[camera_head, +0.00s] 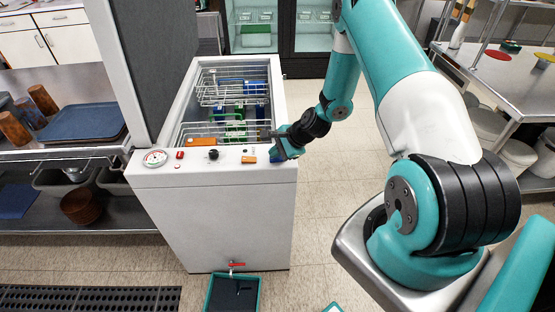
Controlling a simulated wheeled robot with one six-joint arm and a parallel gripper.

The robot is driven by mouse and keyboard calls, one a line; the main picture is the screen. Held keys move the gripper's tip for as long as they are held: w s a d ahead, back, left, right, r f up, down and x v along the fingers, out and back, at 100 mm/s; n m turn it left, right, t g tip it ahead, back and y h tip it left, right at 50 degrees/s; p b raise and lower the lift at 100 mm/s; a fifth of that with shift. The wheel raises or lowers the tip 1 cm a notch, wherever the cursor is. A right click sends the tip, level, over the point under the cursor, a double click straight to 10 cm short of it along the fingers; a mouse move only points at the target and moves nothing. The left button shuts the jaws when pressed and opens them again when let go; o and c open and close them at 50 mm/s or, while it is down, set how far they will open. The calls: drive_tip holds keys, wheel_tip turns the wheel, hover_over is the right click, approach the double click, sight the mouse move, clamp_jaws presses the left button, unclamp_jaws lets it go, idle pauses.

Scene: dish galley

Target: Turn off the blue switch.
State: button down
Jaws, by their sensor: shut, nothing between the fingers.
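A white dishwasher-like machine (215,215) stands at the centre, with a row of controls along its top front edge. A small blue patch (275,158) shows at the right end of that row. It looks like the blue switch, mostly hidden by my gripper, so I cannot tell its position. My gripper (277,149) is at the machine's front right corner, right at this patch, with its fingers shut and empty. I cannot tell whether it touches the switch.
Beside the patch are an orange switch (248,159), a black knob (213,155), a red switch (180,155) and a round gauge (154,158). Wire racks (232,85) fill the open machine. A red-handled tap (235,265) sits low in front, above a teal bin (210,296).

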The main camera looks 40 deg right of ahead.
sight(274, 159)
drive_tip(key=shift+s+f+b, duration=0.25)
drive_tip(key=shift+f+b, duration=0.25)
drive_tip(key=shift+f, duration=0.15)
idle(0.9)
drive_tip(key=shift+w+r+p, duration=0.1)
drive_tip(key=shift+r+p, duration=0.25)
drive_tip(key=shift+r, duration=0.05)
drive_tip(key=shift+r+p, duration=0.4)
drive_tip(key=shift+r, duration=0.05)
drive_tip(key=r+p, duration=0.2)
drive_tip(key=r, duration=0.1)
drive_tip(key=r+p, duration=0.1)
drive_tip(key=shift+w+a+r, duration=0.2)
drive_tip(key=shift+w+a, duration=0.1)
